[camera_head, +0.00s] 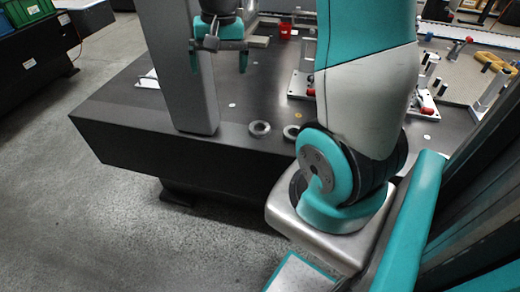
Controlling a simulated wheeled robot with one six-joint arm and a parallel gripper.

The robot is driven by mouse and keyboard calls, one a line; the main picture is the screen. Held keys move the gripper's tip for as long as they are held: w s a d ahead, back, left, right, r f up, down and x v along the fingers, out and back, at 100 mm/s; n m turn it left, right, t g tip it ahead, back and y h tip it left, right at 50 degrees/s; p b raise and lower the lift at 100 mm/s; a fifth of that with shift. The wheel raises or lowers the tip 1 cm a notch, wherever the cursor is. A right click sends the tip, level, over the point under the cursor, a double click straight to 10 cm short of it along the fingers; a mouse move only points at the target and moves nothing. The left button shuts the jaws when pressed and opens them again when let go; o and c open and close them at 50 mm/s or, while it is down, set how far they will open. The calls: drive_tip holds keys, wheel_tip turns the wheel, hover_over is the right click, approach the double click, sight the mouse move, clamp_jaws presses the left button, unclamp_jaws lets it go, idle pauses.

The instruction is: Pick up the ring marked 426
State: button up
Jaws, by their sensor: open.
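Two small grey rings lie flat near the front edge of the dark table (120,95). The left ring (260,128) shows in full. The right ring (291,132) is partly hidden by my arm. No number can be read on either, so I cannot tell which is marked 426. My gripper (219,68) is open, with its two teal fingers apart and nothing visible between them.
The grey column (180,75) rises left of the rings. Fixtures with red-tipped clamps (428,98) stand on the right. A red cup (285,32) is at the back. Small pale discs (232,105) lie on the table. The table's front left is clear.

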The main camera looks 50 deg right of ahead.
drive_tip(key=s+d+f+m+b, duration=0.2)
drive_tip(key=d+f+m+b, duration=0.3)
drive_tip(key=d+f, duration=0.65)
drive_tip(key=m, duration=0.1)
hover_over(260, 125)
drive_tip(key=s+a, duration=0.1)
drive_tip(key=a, duration=0.1)
drive_tip(key=shift+g+h, duration=0.4)
drive_tip(key=f, duration=0.9)
drive_tip(key=shift+s+f, duration=0.15)
drive_tip(key=shift+s, duration=0.05)
drive_tip(key=shift+w+d+f+b, duration=0.1)
drive_tip(key=shift+f+b, duration=0.2)
drive_tip(key=shift+f, duration=1.2)
drive_tip(key=shift+w+d+f+b, duration=0.1)
drive_tip(key=shift+f+b, duration=0.15)
drive_tip(key=shift+f, duration=1.25)
drive_tip(key=c, duration=1.2)
